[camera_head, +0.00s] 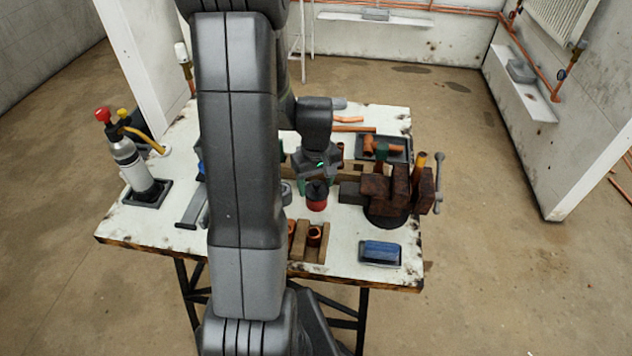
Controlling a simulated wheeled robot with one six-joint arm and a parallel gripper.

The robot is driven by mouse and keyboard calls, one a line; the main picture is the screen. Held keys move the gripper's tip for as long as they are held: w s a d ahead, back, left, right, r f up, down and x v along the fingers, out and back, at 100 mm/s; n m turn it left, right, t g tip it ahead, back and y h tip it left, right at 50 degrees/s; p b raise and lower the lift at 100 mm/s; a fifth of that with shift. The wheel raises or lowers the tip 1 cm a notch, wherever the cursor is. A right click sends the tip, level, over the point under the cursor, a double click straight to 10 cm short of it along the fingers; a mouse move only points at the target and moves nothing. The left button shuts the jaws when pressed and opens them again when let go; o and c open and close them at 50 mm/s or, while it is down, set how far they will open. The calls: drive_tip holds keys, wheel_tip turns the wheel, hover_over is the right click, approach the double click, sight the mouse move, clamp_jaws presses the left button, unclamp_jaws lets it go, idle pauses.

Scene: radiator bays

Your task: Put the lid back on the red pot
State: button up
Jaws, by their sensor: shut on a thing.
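The small red pot (316,205) stands on the white workbench, just below my gripper in the picture. A dark lid (317,190) shows right above the pot's red wall. My gripper (317,180) points down over the pot and is shut on the lid. The lid lines up with the pot from this view, but I cannot tell whether it rests on the rim or hangs just above it. The fingertips are small and partly hidden by the gripper body.
A dark vise (383,187) stands close right of the pot. A wooden block with copper fittings (324,241) and a blue sponge-like block (381,251) lie nearer. A gas torch (130,160) stands at the left. A grey tray (398,153) holds copper fittings. My arm hides the bench's middle left.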

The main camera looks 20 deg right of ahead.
idle(0.9)
drive_tip(key=o, duration=1.3)
drive_tip(key=shift+o, duration=0.2)
drive_tip(key=shift+r, duration=0.1)
drive_tip(key=shift+r+p, duration=2.45)
drive_tip(key=shift+r, duration=0.95)
clamp_jaws()
